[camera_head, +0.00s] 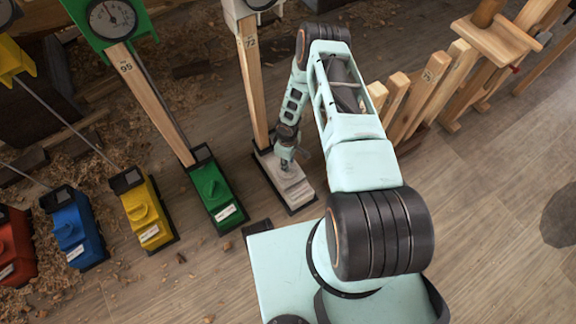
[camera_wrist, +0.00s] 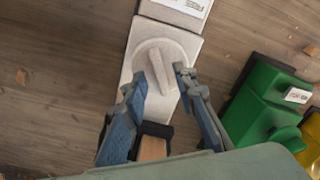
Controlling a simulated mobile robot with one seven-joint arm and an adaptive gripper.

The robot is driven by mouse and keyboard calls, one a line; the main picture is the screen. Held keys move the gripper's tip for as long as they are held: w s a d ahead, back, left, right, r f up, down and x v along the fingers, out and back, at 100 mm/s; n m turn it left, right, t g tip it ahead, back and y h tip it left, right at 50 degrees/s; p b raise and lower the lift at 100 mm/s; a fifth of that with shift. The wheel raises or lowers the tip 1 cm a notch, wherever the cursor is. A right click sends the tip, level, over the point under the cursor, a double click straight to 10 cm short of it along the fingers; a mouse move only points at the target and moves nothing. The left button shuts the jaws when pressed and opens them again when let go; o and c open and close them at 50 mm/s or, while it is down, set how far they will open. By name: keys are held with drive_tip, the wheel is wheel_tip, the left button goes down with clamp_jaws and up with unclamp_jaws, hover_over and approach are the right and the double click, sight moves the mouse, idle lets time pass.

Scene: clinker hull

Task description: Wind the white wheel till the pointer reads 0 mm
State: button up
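The white wheel (camera_wrist: 155,68) is a round knob with a raised bar across it, on top of a white base block (camera_wrist: 193,42). In the head view the white block (camera_head: 292,188) stands at the foot of a wooden post marked 72. My gripper (camera_wrist: 160,82) is open, with one finger on each side of the wheel's bar; gaps show between fingers and bar. Whether a finger touches the wheel's rim I cannot tell. In the head view my gripper (camera_head: 287,161) is over the block and hides part of the wheel. The white dial (camera_head: 257,3) is cut off at the top edge, so its pointer cannot be read.
A green block (camera_head: 215,192) with its own knob stands close to the left, below a green dial (camera_head: 112,19). Yellow (camera_head: 148,212), blue (camera_head: 73,228) and red (camera_head: 14,245) blocks follow further left. Wooden posts (camera_head: 420,90) stand to the right. Wood shavings litter the floor.

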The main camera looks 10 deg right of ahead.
drive_tip(key=shift+f, duration=0.9)
drive_tip(key=shift+c, duration=0.3)
clamp_jaws()
drive_tip(key=shift+b, duration=0.3)
drive_tip(key=m+b, duration=0.2)
drive_tip(key=m, duration=0.3)
drive_tip(key=shift+f+m, duration=0.1)
drive_tip(key=shift+m, duration=0.2)
drive_tip(key=m+b, duration=0.2)
drive_tip(key=m, duration=0.3)
drive_tip(key=shift+m, duration=0.4)
